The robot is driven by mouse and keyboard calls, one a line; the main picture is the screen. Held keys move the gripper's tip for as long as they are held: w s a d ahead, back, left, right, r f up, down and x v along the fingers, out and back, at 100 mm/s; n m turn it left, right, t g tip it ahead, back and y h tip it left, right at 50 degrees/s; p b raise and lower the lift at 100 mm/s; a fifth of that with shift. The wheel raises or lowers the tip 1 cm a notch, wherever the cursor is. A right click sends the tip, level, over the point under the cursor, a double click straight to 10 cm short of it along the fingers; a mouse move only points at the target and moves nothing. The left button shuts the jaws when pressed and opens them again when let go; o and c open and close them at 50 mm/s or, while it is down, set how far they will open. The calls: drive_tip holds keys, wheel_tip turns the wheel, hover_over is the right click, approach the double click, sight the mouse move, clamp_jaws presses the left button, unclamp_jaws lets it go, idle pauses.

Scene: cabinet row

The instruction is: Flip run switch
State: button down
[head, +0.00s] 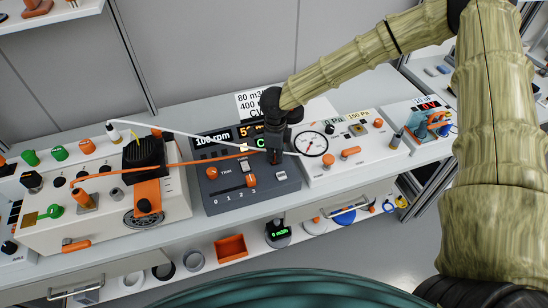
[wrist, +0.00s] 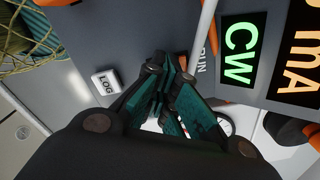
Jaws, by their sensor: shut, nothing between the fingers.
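The dark grey control box (head: 225,190) stands mid-counter, with digital displays, a knob and a slider marked 0 to 3. My gripper (head: 274,157) points down at the right part of this box, below the green display. In the wrist view my gripper (wrist: 170,68) has its fingers together with nothing seen between them. The green CW display (wrist: 240,50) is to the right.
A white LOG button (wrist: 106,81) sits left of my fingers. An orange cable (head: 200,163) and a white tube (head: 190,135) stretch across the box. A white machine (head: 170,200) stands left, a white gauge panel (head: 335,175) right. Drawers and open shelves lie below.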

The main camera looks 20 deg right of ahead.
drive_tip(key=shift+s, duration=0.1)
drive_tip(key=shift+r+p, duration=3.4)
